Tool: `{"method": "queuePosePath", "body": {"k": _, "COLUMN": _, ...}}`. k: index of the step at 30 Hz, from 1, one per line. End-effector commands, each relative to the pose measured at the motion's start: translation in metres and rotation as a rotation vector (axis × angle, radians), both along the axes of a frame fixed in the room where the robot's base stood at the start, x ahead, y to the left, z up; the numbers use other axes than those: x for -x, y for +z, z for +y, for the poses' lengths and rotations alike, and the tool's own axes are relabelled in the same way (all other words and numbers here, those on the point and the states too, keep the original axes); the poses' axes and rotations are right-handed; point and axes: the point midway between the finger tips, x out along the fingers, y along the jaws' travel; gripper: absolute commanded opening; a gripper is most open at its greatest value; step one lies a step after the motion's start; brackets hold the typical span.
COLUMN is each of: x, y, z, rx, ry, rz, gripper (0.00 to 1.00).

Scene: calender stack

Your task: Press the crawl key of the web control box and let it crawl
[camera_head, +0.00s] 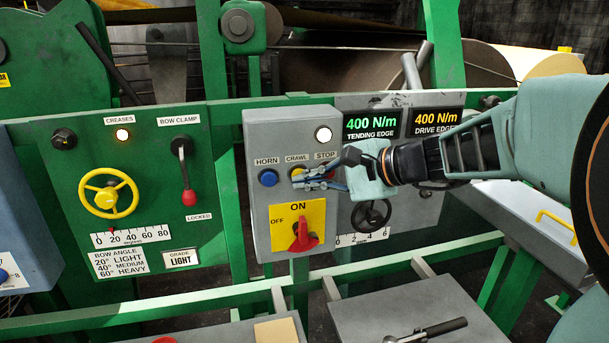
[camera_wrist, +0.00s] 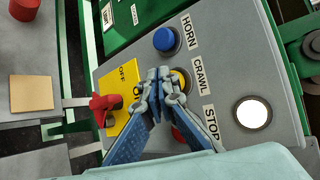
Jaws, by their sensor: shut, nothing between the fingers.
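The grey web control box (camera_head: 258,215) stands upright on the green frame. It carries a blue horn key (camera_head: 268,177), a yellow crawl key (camera_wrist: 181,80), a stop key partly covered by my fingers, a lit white lamp (camera_head: 323,134) and a red rotary switch (camera_head: 303,238) on a yellow plate. The switch points up toward ON. My gripper (camera_head: 299,179) is shut and empty, with its fingertips at the crawl key. In the wrist view the tips (camera_wrist: 160,76) overlap the key's near edge; I cannot tell whether they touch it. A red key (camera_wrist: 178,135) shows between the fingers.
To the left, a green panel (camera_head: 150,240) has a yellow handwheel (camera_head: 108,194) and a red-knobbed bow clamp lever (camera_head: 189,196). Right, green and orange displays (camera_head: 371,124) read 400 N/m, above a dark handwheel (camera_head: 371,215). A green rail (camera_head: 200,317) crosses below the box.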

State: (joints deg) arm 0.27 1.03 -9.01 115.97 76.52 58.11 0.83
Motion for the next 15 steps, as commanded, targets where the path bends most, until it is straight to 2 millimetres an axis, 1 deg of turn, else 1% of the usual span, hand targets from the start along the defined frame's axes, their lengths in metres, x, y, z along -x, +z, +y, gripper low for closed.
{"method": "queuePosePath", "body": {"k": 15, "x": -0.0062, "y": -0.0006, "z": 0.0019, "rx": 0.000, "ry": 0.000, "rz": 0.001, "gripper": 0.00}}
